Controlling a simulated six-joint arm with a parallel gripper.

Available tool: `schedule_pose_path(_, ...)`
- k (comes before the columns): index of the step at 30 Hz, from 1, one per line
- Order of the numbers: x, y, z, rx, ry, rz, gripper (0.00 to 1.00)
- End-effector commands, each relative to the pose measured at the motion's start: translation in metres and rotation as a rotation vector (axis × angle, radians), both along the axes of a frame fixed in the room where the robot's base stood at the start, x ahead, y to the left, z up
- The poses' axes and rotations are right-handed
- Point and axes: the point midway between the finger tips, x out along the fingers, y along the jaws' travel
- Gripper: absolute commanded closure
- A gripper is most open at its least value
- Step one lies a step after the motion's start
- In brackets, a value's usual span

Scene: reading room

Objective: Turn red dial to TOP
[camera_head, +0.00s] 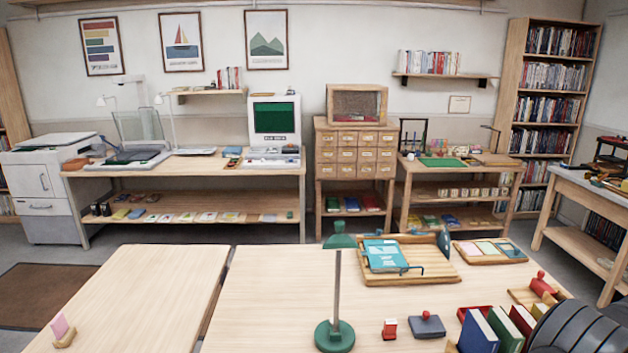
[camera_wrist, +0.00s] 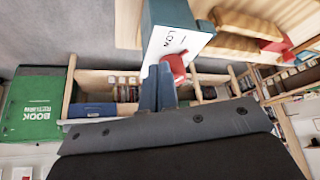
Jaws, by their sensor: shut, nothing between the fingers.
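In the wrist view, a red dial (camera_wrist: 174,68) sits at the lower end of a white panel (camera_wrist: 172,42) on a dark teal box (camera_wrist: 168,12). The panel has dark lettering, partly readable as "LO". My gripper (camera_wrist: 158,70) is shut and empty, its two grey-blue fingers side by side. Its tips overlap the left part of the dial in the picture; I cannot tell whether they touch it. The dial's pointer direction is not clear. I cannot make out the dial in the head view.
In the wrist view, a green book-return bin (camera_wrist: 32,108) is at left and wooden shelves (camera_wrist: 235,45) are behind. In the head view, a table (camera_head: 270,290) holds a green lamp (camera_head: 335,335), a wooden tray (camera_head: 440,277), a red stamp (camera_head: 389,330) and books (camera_head: 478,335). Its left part is mostly clear.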

Motion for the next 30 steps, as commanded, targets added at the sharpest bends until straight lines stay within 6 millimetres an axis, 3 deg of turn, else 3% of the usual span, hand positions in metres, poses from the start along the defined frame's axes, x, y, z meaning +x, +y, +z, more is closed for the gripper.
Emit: schedule_pose_path(30,0.013,0.005,0.001,-0.002,-0.002,0.003,1.00)
